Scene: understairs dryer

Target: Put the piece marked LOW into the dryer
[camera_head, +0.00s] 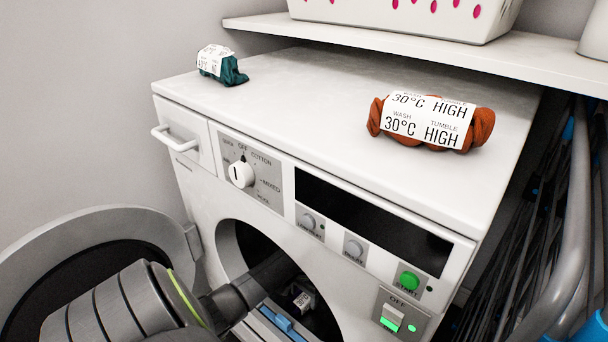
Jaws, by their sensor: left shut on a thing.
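The dryer (345,222) has its round door (105,216) swung open to the left. My left arm reaches from the lower left into the round opening. My left gripper (297,288) is inside the opening, shut on a dark piece with a white label (304,299). Its label is too small to read, and much of the grip is in shadow. A rolled orange piece (475,128) marked 30°C HIGH lies on the dryer top at right. A teal piece (232,73) lies at the back left of the top; its label cannot be read clearly. My right gripper is not in view.
A shelf (420,52) with a white basket (400,18) overhangs the back of the dryer top. Dark folded racks and a grey tube (568,215) stand close at the right. The start button glows green.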

